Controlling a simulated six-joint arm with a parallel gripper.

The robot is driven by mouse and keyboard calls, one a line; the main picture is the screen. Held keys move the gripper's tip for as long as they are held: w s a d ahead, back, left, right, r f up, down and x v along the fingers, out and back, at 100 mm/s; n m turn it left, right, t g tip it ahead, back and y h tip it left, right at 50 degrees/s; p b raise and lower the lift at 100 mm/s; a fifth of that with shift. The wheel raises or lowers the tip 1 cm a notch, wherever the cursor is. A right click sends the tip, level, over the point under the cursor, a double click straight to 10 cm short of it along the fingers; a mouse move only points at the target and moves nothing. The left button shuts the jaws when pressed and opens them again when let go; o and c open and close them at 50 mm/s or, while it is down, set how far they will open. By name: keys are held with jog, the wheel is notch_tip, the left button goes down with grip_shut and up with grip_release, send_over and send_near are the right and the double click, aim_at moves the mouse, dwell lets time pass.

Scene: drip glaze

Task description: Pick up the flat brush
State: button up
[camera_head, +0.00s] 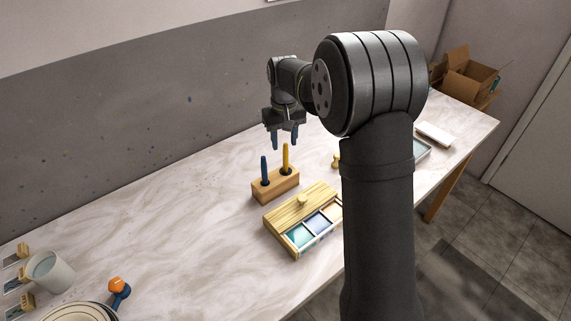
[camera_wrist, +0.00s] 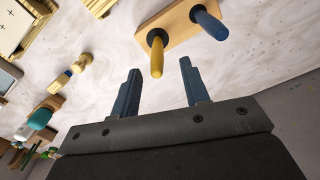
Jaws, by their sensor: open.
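A wooden holder block (camera_head: 280,189) stands on the marbled table with two upright handles in it, one blue (camera_head: 264,170) and one yellow (camera_head: 285,157). Their lower ends are hidden in the block, so I cannot tell which is the flat brush. My gripper (camera_head: 284,138) is open and empty, pointing down above the holder, close over the yellow handle. In the wrist view, the yellow handle (camera_wrist: 157,58) appears between the lines of my two fingertips (camera_wrist: 160,70), apart from both. The blue handle (camera_wrist: 211,25) is to its right, outside the fingers.
A wooden glaze box (camera_head: 300,207) with coloured compartments and a knobbed lid is just in front of the holder. A cup (camera_head: 52,273), plates and an orange-and-blue item (camera_head: 119,288) are at the lower left. A cardboard box (camera_head: 468,78) is at the far right. The table left of the holder is clear.

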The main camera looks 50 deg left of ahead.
send_over(286, 173)
jog(key=f, duration=0.5)
jog(key=shift+w+a+f, duration=0.2)
jog(key=shift+a+f, duration=0.15)
grip_shut()
